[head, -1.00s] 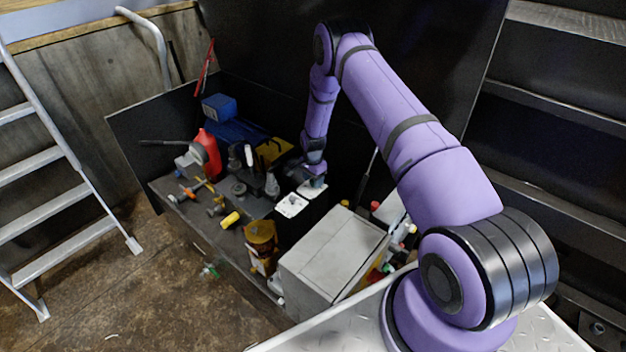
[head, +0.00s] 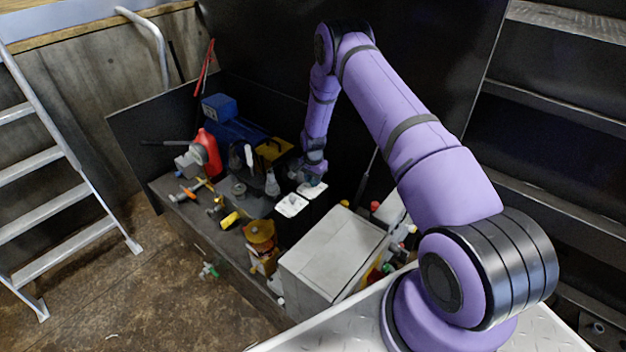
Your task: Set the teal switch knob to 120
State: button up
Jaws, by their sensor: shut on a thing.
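My gripper (head: 311,181) points down at the back of the black bench, over a dark box with white plates (head: 291,205) on its top. A small patch of teal, the switch knob (head: 314,182), shows at the gripper's tip, above the rear white plate. The gripper is shut on the knob. The fingers and most of the knob are too small and hidden to make out. The knob's angle and any scale marks cannot be read.
A large grey box (head: 333,255) stands close in front of the switch box. A yellow-brown lantern (head: 260,232) is to its left. A red bottle (head: 208,152), tools and a blue case (head: 219,107) crowd the bench's left part. A dark panel rises behind.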

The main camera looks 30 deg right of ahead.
jog(key=n, duration=0.4)
jog(key=shift+n, duration=2.5)
jog(key=o, duration=0.9)
jog(key=shift+r, duration=0.15)
notch_tip(320, 180, up, 11)
jog(key=shift+f, duration=0.2)
jog(key=shift+s, duration=0.1)
